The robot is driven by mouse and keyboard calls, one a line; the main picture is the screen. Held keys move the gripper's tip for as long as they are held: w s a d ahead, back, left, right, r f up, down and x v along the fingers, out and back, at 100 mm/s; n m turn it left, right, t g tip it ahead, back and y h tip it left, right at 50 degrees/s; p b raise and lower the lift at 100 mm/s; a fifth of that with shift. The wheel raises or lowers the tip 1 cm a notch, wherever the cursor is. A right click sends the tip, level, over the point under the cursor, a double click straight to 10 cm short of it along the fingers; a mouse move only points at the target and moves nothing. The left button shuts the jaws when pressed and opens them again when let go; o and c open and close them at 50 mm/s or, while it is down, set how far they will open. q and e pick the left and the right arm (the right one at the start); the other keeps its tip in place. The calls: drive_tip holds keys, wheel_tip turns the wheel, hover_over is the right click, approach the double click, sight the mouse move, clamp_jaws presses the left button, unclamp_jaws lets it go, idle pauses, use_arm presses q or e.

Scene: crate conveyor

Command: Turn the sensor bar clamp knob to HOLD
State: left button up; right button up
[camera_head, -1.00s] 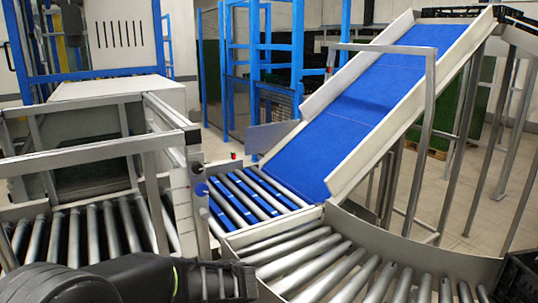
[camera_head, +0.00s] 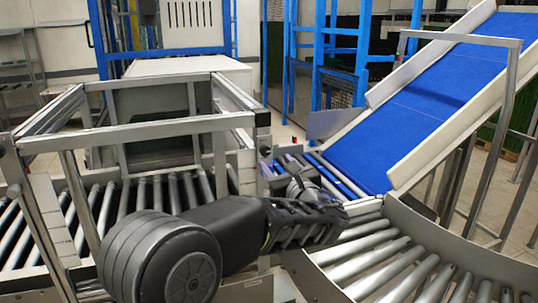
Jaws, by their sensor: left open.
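Any HOLD marking is too small to read. My right gripper is out of view.
The metal frame (camera_head: 133,140) stands over the roller conveyor on the left. A curved roller conveyor (camera_head: 385,262) runs at the lower right. A blue belt ramp (camera_head: 430,100) rises to the right. Blue racks (camera_head: 345,50) stand behind.

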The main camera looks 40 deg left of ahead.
sight(266, 152)
use_arm(q)
drive_tip(key=p+x, duration=0.2)
drive_tip(key=x, duration=0.5)
drive_tip(key=shift+w+a, duration=0.15)
drive_tip(key=shift+a, duration=0.05)
drive_tip(key=shift+c, duration=0.5)
clamp_jaws()
